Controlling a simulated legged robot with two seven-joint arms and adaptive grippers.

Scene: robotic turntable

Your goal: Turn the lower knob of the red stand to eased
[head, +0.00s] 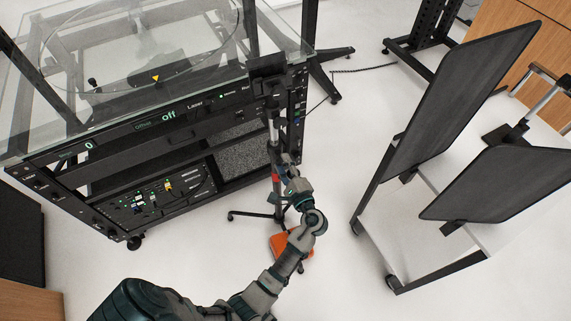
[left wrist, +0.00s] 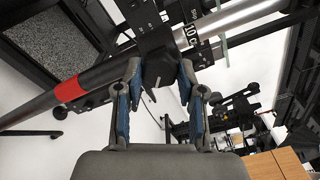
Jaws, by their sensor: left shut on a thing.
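The red stand is a slim pole with a red band (head: 275,177), beside the rack's right front corner. In the left wrist view its pole crosses at a slant, with the red band (left wrist: 70,89) left of my fingers and a silver upper tube (left wrist: 238,15) printed with a "10 C..." mark. The black lower knob (left wrist: 158,70) sits at a dark collar on the pole. My left gripper (left wrist: 160,72) is shut on this knob, one blue-padded finger on each side. In the head view my left gripper (head: 286,163) reaches the pole; the knob cannot be made out there.
A black rack with a glass top (head: 120,110) and lit displays stands close left of the stand. The stand's dark legs (head: 248,214) spread on the floor near an orange object (head: 277,244). A white cart (head: 415,240) with black panels stands right. Clear floor lies between.

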